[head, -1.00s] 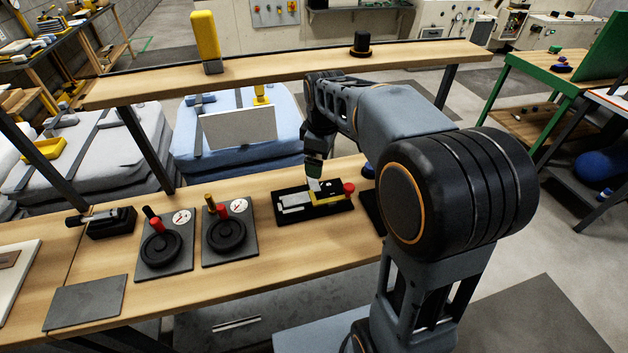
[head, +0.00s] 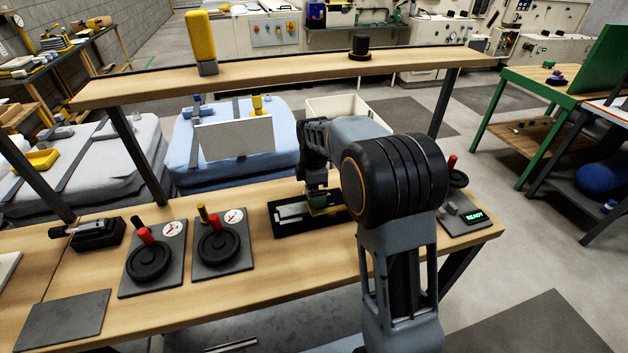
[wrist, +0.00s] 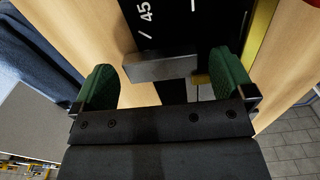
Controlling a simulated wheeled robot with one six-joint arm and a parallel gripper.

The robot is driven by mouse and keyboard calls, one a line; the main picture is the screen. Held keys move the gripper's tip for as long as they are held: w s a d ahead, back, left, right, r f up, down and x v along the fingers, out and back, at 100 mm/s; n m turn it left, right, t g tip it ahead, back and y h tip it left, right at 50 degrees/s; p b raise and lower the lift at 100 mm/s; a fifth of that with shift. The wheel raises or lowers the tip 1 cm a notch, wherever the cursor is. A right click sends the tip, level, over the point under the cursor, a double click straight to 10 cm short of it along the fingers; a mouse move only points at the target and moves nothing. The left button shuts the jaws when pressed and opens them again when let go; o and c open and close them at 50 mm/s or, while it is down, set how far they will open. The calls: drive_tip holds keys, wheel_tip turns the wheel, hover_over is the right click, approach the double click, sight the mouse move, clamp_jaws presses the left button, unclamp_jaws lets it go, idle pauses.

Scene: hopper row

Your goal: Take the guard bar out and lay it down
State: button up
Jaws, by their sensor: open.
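A black fixture (head: 287,218) with a pale strip lies on the bench, and a yellow bar (head: 326,209) sits at its right part; I cannot tell for sure that this is the guard bar. My gripper (head: 318,190) is low over the fixture's right part, partly hidden by my arm. In the wrist view my green fingers (wrist: 163,62) are apart. A grey metal block (wrist: 160,67) shows between them, beside a black plate with white marks (wrist: 170,25). The yellow bar (wrist: 262,28) runs along the right, outside the right finger. Nothing is visibly gripped.
Two plates with handwheels (head: 150,258) (head: 222,246) stand left of the fixture. A bare grey plate (head: 62,320) lies at the front left. A panel reading READY (head: 470,216) is at the right end. A raised shelf (head: 285,65) with a yellow block (head: 201,40) runs behind.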

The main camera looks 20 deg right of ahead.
drive_tip(key=shift+f, duration=0.45)
drive_tip(key=c, duration=1.1)
drive_tip(key=shift+r, duration=0.25)
drive_tip(key=shift+w+r+p, duration=0.1)
drive_tip(key=shift+r+p, duration=0.4)
drive_tip(key=shift+p, duration=0.05)
drive_tip(key=shift+c, duration=0.3)
drive_tip(key=shift+r+p, duration=0.3)
drive_tip(key=shift+p, duration=0.05)
drive_tip(key=shift+r+p, duration=0.55)
drive_tip(key=shift+r, duration=0.05)
drive_tip(key=shift+r+p, duration=0.25)
drive_tip(key=shift+p, duration=0.05)
